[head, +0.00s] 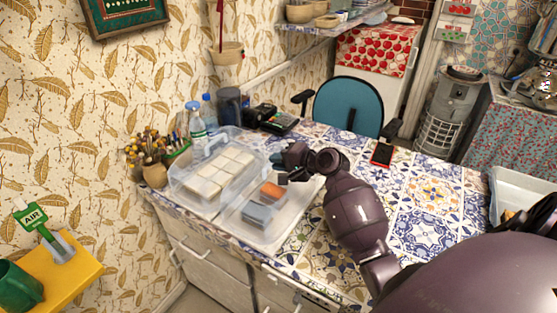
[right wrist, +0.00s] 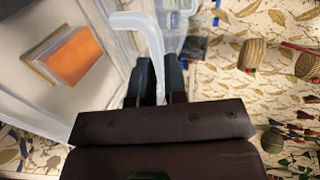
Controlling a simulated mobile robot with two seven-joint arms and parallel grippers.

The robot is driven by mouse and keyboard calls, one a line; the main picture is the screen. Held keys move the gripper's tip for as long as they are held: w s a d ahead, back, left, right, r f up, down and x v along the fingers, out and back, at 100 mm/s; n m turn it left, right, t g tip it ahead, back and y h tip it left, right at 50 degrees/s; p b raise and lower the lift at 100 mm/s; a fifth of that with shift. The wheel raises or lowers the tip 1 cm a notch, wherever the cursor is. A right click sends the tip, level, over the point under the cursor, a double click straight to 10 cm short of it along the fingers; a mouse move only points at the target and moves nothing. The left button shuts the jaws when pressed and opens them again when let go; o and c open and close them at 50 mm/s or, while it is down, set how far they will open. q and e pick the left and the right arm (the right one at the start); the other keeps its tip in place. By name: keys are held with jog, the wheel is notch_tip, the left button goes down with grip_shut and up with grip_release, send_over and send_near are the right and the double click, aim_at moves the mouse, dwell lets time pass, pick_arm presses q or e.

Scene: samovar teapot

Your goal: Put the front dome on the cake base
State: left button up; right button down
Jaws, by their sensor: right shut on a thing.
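The front cake base (head: 243,237) is a pale tray on the tiled counter, with an orange block (head: 272,192) and a blue-grey block (head: 259,216) on it. My right gripper (head: 287,165) is above the back of this base. In the right wrist view, its dark fingers (right wrist: 156,85) are shut at a clear curved strip, which looks like part of the front dome (right wrist: 148,35). The orange block (right wrist: 72,56) shows to the left of the fingers. The dome's lower edge is hard to see, so I cannot tell whether it touches the base. My left gripper is not in view.
A second clear container (head: 190,186) with several white pieces stands close at the left. Bottles (head: 197,122), a dark jar (head: 229,105) and a card terminal (head: 280,122) stand behind. A red phone (head: 382,154) lies to the right; the counter between is mostly clear.

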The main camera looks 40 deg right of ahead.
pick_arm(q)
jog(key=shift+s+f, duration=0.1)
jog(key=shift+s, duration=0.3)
pick_arm(e)
jog(key=shift+f, duration=0.2)
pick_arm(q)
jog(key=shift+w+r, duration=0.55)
pick_arm(e)
jog(key=c, duration=1.2)
grip_release()
jog(key=shift+c, duration=0.2)
jog(key=shift+o, duration=0.8)
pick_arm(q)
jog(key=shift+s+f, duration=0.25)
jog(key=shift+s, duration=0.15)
